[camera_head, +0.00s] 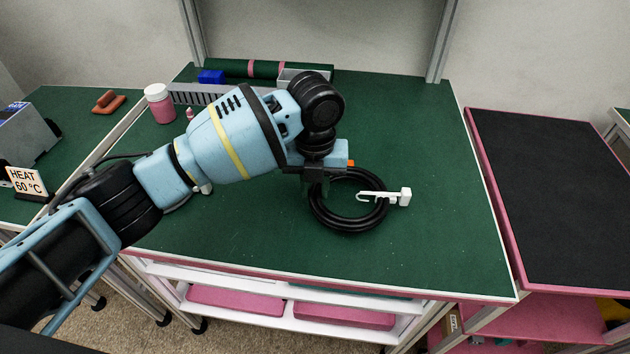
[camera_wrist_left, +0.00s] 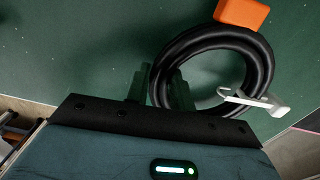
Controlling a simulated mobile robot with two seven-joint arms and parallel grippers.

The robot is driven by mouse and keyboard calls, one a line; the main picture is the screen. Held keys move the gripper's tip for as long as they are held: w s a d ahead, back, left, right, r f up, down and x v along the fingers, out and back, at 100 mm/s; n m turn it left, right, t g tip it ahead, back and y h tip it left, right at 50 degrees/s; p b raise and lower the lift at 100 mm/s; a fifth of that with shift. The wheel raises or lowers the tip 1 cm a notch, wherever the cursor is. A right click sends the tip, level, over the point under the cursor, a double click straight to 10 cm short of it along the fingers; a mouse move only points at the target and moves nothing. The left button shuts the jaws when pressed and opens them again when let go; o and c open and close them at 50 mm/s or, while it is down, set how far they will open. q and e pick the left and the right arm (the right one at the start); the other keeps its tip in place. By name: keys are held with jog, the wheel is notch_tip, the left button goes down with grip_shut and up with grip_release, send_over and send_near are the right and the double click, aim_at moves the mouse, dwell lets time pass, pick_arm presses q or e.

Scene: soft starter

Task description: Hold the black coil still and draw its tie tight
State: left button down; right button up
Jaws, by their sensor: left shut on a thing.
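The black coil (camera_head: 347,222) lies on the green bench top in the head view. It also shows in the left wrist view (camera_wrist_left: 187,48). Its white tie (camera_head: 383,196) sits around the coil's right side, with a block-shaped end pointing right; it shows in the left wrist view (camera_wrist_left: 255,101). My left gripper (camera_head: 318,190) is at the coil's left side, its fingers (camera_wrist_left: 158,88) on either side of the coil's ring, shut on it. The fingertips are partly hidden by the coil and gripper body. My right gripper is in neither view.
An orange thing (camera_wrist_left: 242,12) lies against the coil's far side. A pink-labelled bottle (camera_head: 159,103), a grey slotted strip (camera_head: 200,94), a blue block (camera_head: 211,77) and a green roll (camera_head: 262,69) stand at the back. The bench top (camera_head: 430,240) is clear right of the coil.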

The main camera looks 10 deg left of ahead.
pick_arm(q)
jog(key=shift+f, duration=1.05)
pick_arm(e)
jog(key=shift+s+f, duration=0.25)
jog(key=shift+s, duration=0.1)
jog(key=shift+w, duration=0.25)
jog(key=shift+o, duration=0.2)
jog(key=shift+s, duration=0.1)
